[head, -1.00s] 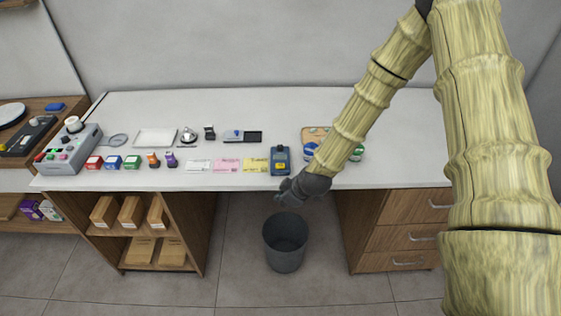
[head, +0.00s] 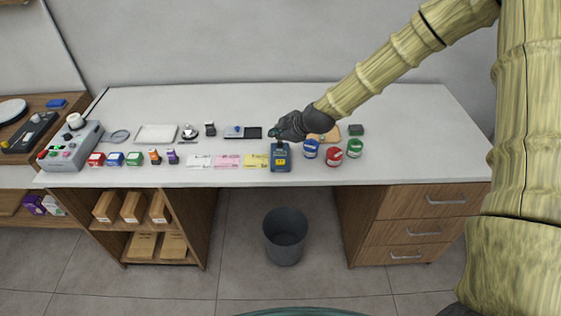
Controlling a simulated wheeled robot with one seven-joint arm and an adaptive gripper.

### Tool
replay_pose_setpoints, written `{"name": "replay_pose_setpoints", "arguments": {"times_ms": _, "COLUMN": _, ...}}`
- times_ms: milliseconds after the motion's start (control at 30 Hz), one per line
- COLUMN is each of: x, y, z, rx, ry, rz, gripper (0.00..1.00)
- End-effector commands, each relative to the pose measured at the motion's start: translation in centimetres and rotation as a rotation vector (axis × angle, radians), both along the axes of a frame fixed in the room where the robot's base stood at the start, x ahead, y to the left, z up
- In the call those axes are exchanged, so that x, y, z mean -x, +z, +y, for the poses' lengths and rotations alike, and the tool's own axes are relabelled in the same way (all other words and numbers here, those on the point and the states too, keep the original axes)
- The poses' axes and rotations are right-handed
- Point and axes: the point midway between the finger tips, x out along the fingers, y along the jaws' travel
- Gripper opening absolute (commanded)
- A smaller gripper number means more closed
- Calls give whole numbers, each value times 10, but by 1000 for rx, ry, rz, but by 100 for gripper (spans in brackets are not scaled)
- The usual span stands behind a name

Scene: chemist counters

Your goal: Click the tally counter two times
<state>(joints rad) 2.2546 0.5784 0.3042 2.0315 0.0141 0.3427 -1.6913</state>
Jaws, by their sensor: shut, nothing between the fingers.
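A blue box-shaped device with a yellow label (head: 281,161) stands near the counter's front edge, right of the yellow slip; it appears to be the tally counter, though its markings are too small to read. My gripper (head: 275,133) is shut and empty, its dark fingers at the far, upper end of this device. The fingers partly hide the device's top. I cannot tell whether they touch it or hover just above.
White, pink and yellow slips (head: 256,161) lie to the left. A grey control box (head: 70,150) stands far left. The counter's back (head: 240,102) is clear.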

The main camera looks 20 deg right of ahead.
Motion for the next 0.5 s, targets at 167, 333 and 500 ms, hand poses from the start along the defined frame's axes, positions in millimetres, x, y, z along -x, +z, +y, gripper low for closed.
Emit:
{"name": "replay_pose_setpoints", "arguments": {"times_ms": 167, "x": 0, "y": -7, "z": 0, "rx": -1, "ry": -1, "rz": 0, "gripper": 0}}
{"name": "replay_pose_setpoints", "arguments": {"times_ms": 333, "x": 0, "y": -21, "z": -1, "rx": -1, "ry": -1, "rz": 1, "gripper": 0}}
{"name": "replay_pose_setpoints", "arguments": {"times_ms": 500, "x": 0, "y": -40, "z": 0, "rx": -1, "ry": -1, "rz": 1, "gripper": 0}}
